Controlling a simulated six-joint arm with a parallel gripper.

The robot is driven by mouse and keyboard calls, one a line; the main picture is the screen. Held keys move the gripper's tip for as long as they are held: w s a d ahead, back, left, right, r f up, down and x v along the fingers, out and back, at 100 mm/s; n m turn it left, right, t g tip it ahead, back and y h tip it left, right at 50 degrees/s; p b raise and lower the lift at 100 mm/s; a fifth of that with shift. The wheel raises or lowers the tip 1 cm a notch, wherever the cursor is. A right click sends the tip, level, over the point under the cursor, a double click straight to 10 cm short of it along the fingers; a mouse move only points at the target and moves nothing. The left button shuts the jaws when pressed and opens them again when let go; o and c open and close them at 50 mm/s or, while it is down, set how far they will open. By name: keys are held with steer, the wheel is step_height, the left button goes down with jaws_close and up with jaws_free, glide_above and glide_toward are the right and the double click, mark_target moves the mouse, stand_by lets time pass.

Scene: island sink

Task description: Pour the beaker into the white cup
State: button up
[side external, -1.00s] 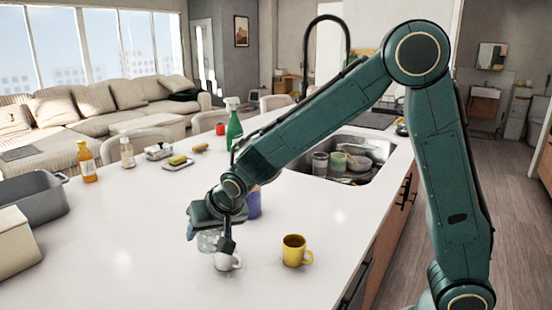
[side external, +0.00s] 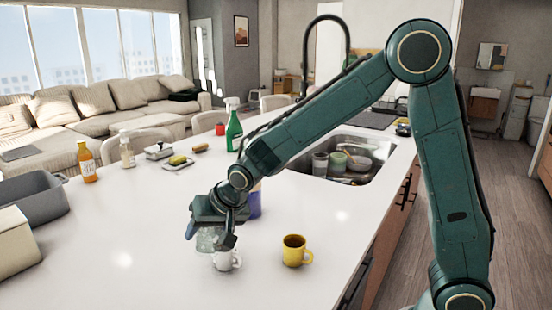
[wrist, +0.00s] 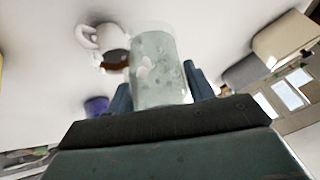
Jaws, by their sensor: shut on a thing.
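The clear beaker (wrist: 158,75) is between the fingers of my gripper (wrist: 160,92) in the wrist view, with a pale, mottled look. In the side view the beaker (side external: 206,238) is partly hidden by my gripper (side external: 212,232), which is shut on it low over the counter. I cannot tell its exact tilt or whether liquid flows. The white cup (side external: 228,260) stands on the counter just right of the beaker, partly behind a finger. In the wrist view the cup (wrist: 112,38) is beside the beaker's rim, with something dark brown at its opening. I cannot tell whether they touch.
A yellow mug (side external: 294,251) stands right of the white cup. A purple-blue object (side external: 255,203) is close behind my gripper. A sink with dishes (side external: 345,160) lies behind. A grey bin (side external: 35,198) and a cream box (side external: 14,243) are at left. The front counter is clear.

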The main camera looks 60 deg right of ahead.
steer(key=shift+m+y, duration=0.5)
steer(key=shift+y, duration=0.8)
stand_by(0.9)
steer(key=shift+r+m+g+y, duration=0.3)
steer(key=shift+r+y, duration=0.05)
steer(key=shift+y, duration=0.55)
stand_by(0.5)
steer(key=shift+a+f+m+y, duration=0.1)
steer(key=shift+f+m+y, duration=0.3)
steer(key=shift+y, duration=0.3)
stand_by(0.5)
steer(key=shift+r+y, duration=0.1)
steer(key=shift+y, duration=0.3)
stand_by(0.4)
steer(key=shift+a+h, duration=0.15)
steer(key=shift+h, duration=0.45)
steer(key=shift+r+n+h, duration=0.35)
steer(key=shift+n+h, duration=0.05)
steer(key=shift+h, duration=0.2)
steer(key=shift+d+f, duration=0.15)
steer(key=shift+d, duration=0.05)
